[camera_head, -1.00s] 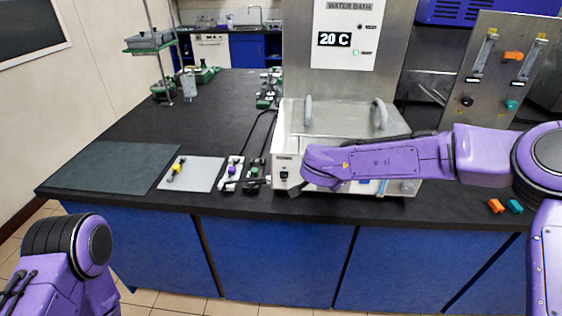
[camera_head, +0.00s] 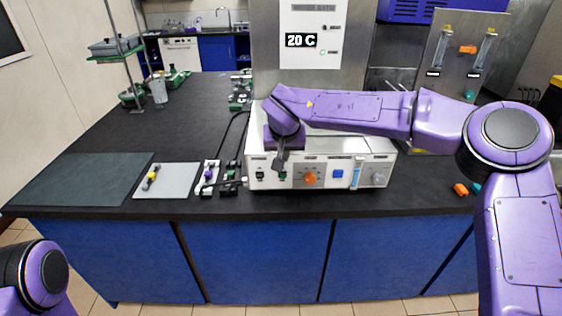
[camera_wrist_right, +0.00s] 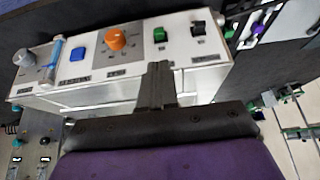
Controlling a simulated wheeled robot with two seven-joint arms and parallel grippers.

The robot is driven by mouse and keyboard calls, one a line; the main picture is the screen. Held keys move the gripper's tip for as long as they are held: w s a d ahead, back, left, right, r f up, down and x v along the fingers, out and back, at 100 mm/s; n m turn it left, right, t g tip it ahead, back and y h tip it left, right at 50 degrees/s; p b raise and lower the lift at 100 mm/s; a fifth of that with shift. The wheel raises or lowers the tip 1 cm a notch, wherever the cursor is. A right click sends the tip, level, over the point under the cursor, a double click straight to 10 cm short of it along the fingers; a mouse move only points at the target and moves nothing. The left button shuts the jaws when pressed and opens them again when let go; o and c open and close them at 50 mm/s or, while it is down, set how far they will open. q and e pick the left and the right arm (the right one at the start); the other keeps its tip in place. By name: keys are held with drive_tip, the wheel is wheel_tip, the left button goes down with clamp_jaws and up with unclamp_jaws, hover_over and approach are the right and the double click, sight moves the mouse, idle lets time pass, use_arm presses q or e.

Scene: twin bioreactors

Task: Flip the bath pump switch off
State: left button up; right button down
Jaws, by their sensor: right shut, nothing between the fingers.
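The water bath's front panel (camera_head: 320,187) has a black rocker switch (camera_head: 260,175), a green switch (camera_head: 283,176), an orange knob (camera_head: 310,178), a blue button (camera_head: 338,175) and a grey knob (camera_head: 378,178). In the right wrist view the black switch (camera_wrist_right: 198,28) and green switch (camera_wrist_right: 160,34) sit side by side. The panel labels are too small to read, so I cannot tell which is the pump switch. My right gripper (camera_head: 279,167) is shut and empty, close to the panel by these two switches. In the wrist view its fingertips (camera_wrist_right: 156,66) point toward the green switch, apparently apart from it. My left gripper is out of view.
The display (camera_head: 301,40) reads 20 C. Small clamp-like devices (camera_head: 228,172) with cables stand left of the bath, beside a pale plate (camera_head: 168,181) and dark mat (camera_head: 75,180). Orange and teal pieces (camera_head: 461,189) lie right of it. The counter front before the bath is clear.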

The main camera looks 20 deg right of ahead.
sight(283, 174)
drive_tip(key=p+x, duration=0.1)
drive_tip(key=x, duration=0.8)
drive_tip(key=shift+p, duration=0.3)
